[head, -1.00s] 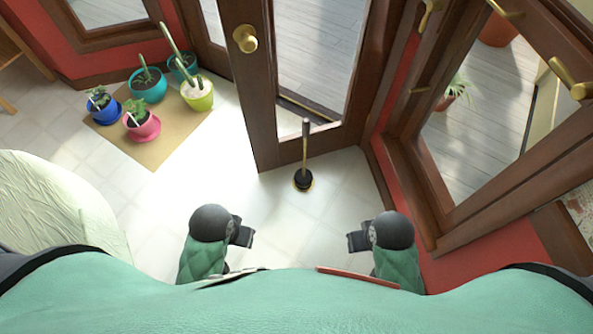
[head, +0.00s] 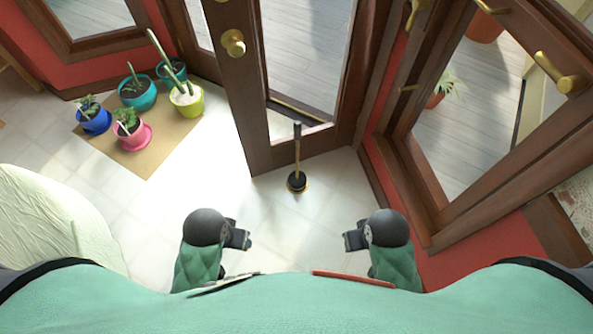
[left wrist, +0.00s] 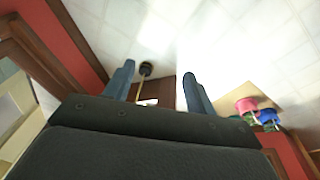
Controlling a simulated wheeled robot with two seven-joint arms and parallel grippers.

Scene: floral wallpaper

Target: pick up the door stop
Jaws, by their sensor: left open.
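The door stop (head: 297,160) stands upright on the floor by the lower edge of the open door, with a dark round base and a tall thin handle. It also shows in the left wrist view (left wrist: 146,70), beyond the fingers and close to the finger on the left. My left gripper (head: 246,238) is in front of it and to its left in the head view, apart from it. In the left wrist view the left gripper (left wrist: 158,80) has its fingers spread with nothing between them. My right gripper (head: 348,241) is in front and to the right; its finger gap is not clear.
A brown door (head: 237,100) with glass stands open right behind the door stop. Several potted plants stand on a tan mat (head: 150,160) at the left. A pale cushioned seat (head: 50,220) is at the lower left. A red wall and window frame (head: 450,215) bound the right. The middle floor is clear.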

